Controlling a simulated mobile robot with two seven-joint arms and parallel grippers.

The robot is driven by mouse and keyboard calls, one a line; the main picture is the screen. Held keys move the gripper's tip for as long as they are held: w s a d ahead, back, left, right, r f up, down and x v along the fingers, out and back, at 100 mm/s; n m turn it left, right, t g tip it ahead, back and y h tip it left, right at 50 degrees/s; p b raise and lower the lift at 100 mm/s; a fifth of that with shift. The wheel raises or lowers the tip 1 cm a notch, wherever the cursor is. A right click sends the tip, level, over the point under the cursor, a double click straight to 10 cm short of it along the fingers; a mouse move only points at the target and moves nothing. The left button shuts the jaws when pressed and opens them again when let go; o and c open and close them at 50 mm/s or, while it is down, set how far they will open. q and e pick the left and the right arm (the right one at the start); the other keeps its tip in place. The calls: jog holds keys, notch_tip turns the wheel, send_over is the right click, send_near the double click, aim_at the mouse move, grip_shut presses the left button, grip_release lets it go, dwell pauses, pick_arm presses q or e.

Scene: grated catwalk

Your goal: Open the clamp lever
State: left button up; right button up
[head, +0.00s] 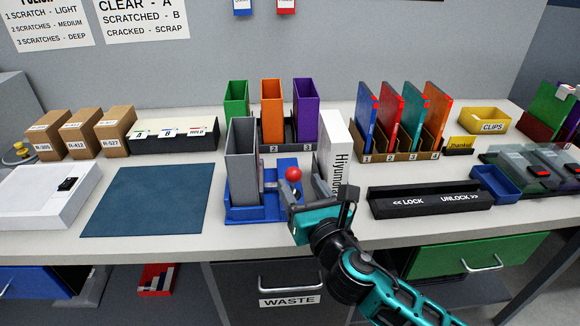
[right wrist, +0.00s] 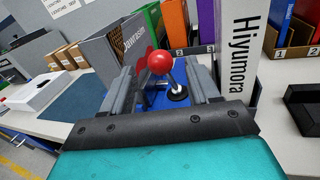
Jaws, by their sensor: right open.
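The clamp lever has a red ball knob (head: 294,174) on a thin metal stem, set on a blue clamp base (head: 250,213) on the bench. In the right wrist view the red knob (right wrist: 160,62) stands up between my fingers, its stem running down to a dark collar. A grey file holder (head: 241,160) stands upright in the blue base, left of the lever. My right gripper (head: 304,185) is open, with its fingers on either side of the lever; whether they touch it cannot be told. My left gripper is not in view.
A white "Hiyumora" box (head: 333,150) stands close to the right finger. Green, orange and purple holders (head: 306,110) stand behind. A black LOCK/UNLOCK tray (head: 430,200) lies to the right. A blue mat (head: 145,200) leaves clear room at left.

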jog(key=x, duration=0.6)
jog(key=shift+w+a, duration=0.15)
jog(key=shift+w, duration=0.2)
jog(key=shift+c, duration=0.3)
jog(key=c, duration=0.9)
